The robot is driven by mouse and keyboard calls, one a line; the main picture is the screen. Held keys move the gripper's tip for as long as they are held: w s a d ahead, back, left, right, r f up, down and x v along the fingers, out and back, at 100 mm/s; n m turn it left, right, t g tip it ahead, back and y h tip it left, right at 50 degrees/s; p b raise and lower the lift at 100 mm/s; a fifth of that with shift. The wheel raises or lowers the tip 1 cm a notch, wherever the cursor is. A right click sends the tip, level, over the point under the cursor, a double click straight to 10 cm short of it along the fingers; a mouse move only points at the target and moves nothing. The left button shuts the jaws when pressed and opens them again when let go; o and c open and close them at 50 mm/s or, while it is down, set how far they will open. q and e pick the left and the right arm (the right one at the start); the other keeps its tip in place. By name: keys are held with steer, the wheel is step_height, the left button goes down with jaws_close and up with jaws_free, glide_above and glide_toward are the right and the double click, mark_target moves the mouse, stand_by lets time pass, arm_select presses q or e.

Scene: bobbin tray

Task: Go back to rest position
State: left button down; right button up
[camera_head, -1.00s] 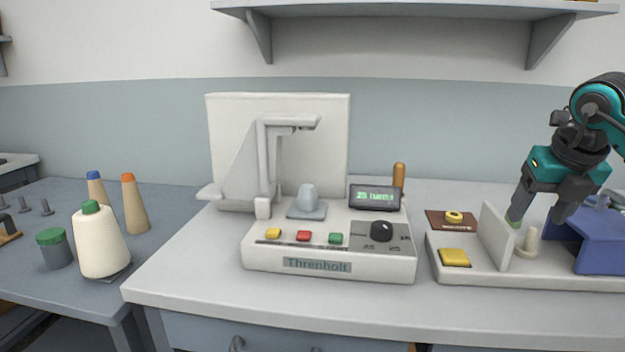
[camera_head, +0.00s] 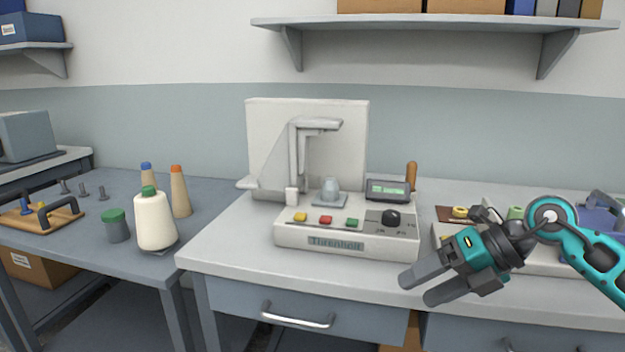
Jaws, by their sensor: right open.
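My right gripper (camera_head: 416,289) is open and empty. Its arm comes in from the right, and its fingers point left and slightly down, in front of the table's front edge. Nothing is between its fingers. My left gripper is not in view. A green-topped piece (camera_head: 515,213) shows just behind the arm.
The winding machine (camera_head: 345,238) with coloured buttons stands mid-table, left of the gripper. The side table (camera_head: 90,238) holds a white cone (camera_head: 154,220), two tan cones, a grey pot (camera_head: 117,230) and a wooden tray (camera_head: 40,221). A drawer handle (camera_head: 297,316) sticks out below the table edge.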

steer(key=s+a+r+m+t+y+p, duration=0.2)
steer(key=s+a+m+t+y+p, duration=0.15)
steer(key=a+m+y, duration=0.5)
step_height(320, 180, down, 9)
steer(key=s+d+m+t+h+p, duration=0.1)
steer(key=d+m+t+h+p, duration=0.15)
steer(key=m+t+h, duration=1.15)
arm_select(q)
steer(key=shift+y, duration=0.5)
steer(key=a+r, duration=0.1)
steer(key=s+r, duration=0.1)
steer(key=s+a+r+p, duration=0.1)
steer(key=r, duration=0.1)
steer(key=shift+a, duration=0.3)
arm_select(e)
steer(key=s+d+f+m+g+h, duration=0.1)
steer(key=s+d+f+m+g, duration=0.2)
steer(key=s+f+m+g, duration=0.7)
steer(key=s+f+m, duration=0.1)
steer(key=s+f, duration=0.2)
steer(key=f, duration=0.2)
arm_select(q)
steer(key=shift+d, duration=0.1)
arm_select(e)
steer(key=shift+s+m+h, duration=0.1)
steer(key=shift+m+h, duration=0.15)
